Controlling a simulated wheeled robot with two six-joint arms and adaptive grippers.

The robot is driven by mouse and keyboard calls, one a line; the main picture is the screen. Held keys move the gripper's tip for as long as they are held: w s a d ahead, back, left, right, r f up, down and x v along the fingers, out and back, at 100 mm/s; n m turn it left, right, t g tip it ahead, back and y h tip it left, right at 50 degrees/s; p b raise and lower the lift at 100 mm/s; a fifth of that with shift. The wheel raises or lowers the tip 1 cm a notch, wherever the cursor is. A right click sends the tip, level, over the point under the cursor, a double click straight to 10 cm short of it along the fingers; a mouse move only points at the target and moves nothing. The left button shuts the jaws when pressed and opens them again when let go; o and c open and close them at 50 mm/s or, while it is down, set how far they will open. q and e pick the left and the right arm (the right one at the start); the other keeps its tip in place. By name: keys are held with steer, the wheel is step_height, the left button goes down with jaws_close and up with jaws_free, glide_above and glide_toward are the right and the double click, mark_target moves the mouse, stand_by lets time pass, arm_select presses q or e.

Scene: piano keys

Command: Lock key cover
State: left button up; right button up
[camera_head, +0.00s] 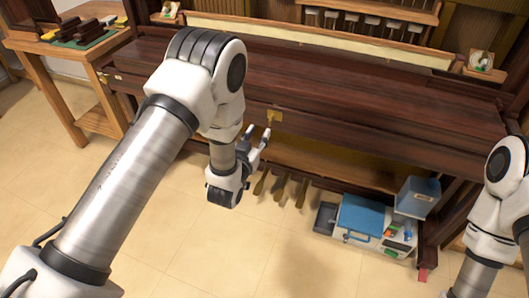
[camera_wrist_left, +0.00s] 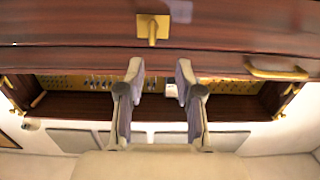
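The dark wooden key cover (camera_head: 340,92) of the piano lies closed along the front. A brass lock plate (camera_head: 274,115) sits on the piano's front edge, and a small brass piece, seemingly a key, stands out from it. The plate also shows at the top centre of the left wrist view (camera_wrist_left: 153,27). My left gripper (camera_head: 258,134) is just below and left of the lock. Its two fingers (camera_wrist_left: 160,70) are apart with nothing between them, and they do not appear to touch the lock. My right arm shows at the right edge, but its gripper is out of view.
Brass pedals (camera_head: 281,186) are under the piano. A blue and white toolbox (camera_head: 365,218) and a blue container (camera_head: 417,196) stand below its right side. A wooden side table (camera_head: 90,68) is at the left. A brass handle (camera_wrist_left: 277,71) shows right of the fingers.

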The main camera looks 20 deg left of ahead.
mark_target(271, 120)
arm_select(q)
steer(key=shift+w+d+f+t+b, duration=0.15)
steer(key=shift+w+d+f+b, duration=0.1)
steer(key=shift+w+f+b, duration=0.3)
steer(key=shift+w+d+f+t+b, duration=0.15)
steer(key=shift+w+d+f+b, duration=0.15)
steer(key=shift+b, duration=0.35)
steer(key=w, duration=0.7)
steer(key=shift+w+r+b, duration=0.2)
steer(key=shift+b, duration=0.15)
arm_select(e)
step_height(271, 120, down, 5)
steer(key=shift+f, duration=0.1)
arm_select(q)
jaws_close()
